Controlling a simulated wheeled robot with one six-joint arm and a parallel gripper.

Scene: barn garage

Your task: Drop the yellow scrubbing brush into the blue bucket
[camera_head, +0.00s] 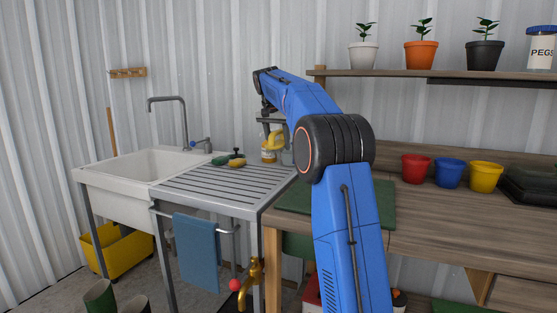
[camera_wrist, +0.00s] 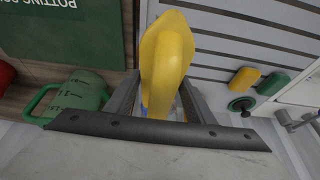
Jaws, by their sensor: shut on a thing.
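The yellow scrubbing brush (camera_wrist: 165,62) is between the two fingers of my gripper (camera_wrist: 163,100) in the wrist view, and my gripper is shut on it. In the head view my gripper (camera_head: 272,122) holds the brush (camera_head: 277,138) above the back right of the drainboard, partly hidden by my arm. The blue bucket (camera_head: 449,174) stands on the wooden bench at the right, between a red and a yellow bucket. It is well to the right of my gripper and cannot be made out in the wrist view.
The red bucket (camera_head: 416,168) and yellow bucket (camera_head: 486,177) flank the blue one. A black tray (camera_head: 530,187) is farther right. A green jug (camera_wrist: 78,96) shows in the wrist view. Sponges (camera_head: 236,162) lie on the drainboard (camera_head: 215,184). A shelf (camera_head: 400,73) with pots hangs above the bench.

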